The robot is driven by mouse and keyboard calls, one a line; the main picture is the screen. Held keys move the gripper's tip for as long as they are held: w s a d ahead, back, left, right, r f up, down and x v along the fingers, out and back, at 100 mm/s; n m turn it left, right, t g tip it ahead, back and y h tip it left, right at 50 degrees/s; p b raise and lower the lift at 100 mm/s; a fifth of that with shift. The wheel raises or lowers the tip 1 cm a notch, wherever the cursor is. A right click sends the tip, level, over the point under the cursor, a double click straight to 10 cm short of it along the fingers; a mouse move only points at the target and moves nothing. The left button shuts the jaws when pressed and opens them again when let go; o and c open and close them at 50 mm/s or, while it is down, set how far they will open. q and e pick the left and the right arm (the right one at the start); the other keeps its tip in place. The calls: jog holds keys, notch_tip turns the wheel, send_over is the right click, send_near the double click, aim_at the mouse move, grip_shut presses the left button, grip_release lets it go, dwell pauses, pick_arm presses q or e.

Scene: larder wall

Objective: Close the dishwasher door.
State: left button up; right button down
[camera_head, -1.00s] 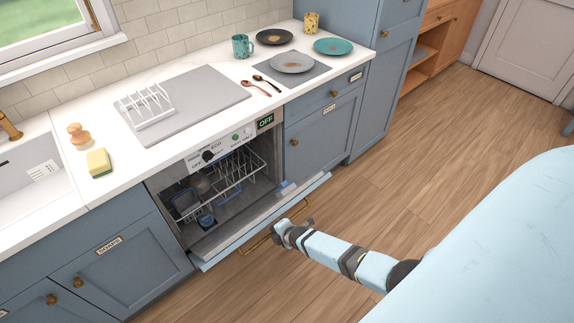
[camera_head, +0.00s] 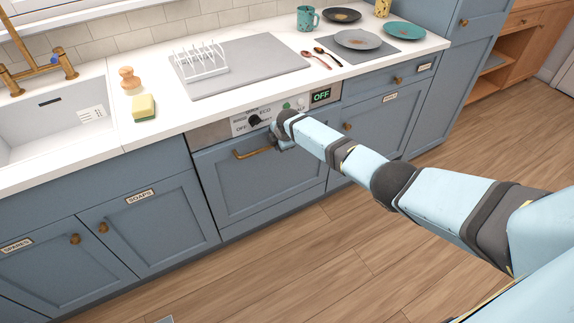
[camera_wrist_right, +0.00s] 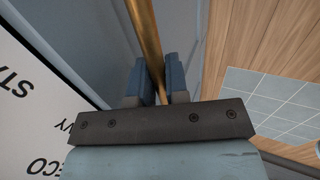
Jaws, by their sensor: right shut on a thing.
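The dishwasher door (camera_head: 262,185) is a blue-grey panel. It stands upright below the control panel (camera_head: 252,120), about in line with the neighbouring cabinet fronts; I cannot tell whether a thin gap remains. My right gripper (camera_head: 277,143) is at the right part of the brass bar handle (camera_head: 248,154) near the door's top edge. In the right wrist view, the fingers of my right gripper (camera_wrist_right: 158,75) are shut on the handle (camera_wrist_right: 146,28), one on each side. The display reads OFF. The dishwasher's inside is hidden. My left gripper is not in view.
The white counter above holds a grey drying mat (camera_head: 265,55) with a white rack (camera_head: 203,62), a sponge (camera_head: 143,107), a brush, spoons, plates and cups. A sink (camera_head: 50,120) is at the left. The wooden floor (camera_head: 270,270) before the cabinets is mostly clear.

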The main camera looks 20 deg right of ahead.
pick_arm(q)
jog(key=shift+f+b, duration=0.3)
jog(key=shift+b, duration=0.7)
pick_arm(e)
jog(key=shift+w+a+r, duration=0.1)
jog(key=shift+w+r, duration=0.15)
jog(key=shift+w, duration=0.45)
jog(key=shift+w+r, duration=0.25)
jog(key=shift+w, duration=0.4)
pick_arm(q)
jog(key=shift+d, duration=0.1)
pick_arm(e)
jog(key=shift+r, duration=0.1)
jog(key=c, duration=1.4)
grip_release()
jog(key=shift+w, duration=0.1)
jog(key=shift+o, duration=1.3)
jog(key=shift+w, duration=0.1)
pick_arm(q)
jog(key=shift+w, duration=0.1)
pick_arm(e)
jog(key=shift+a+f, duration=0.1)
jog(key=shift+f, duration=0.1)
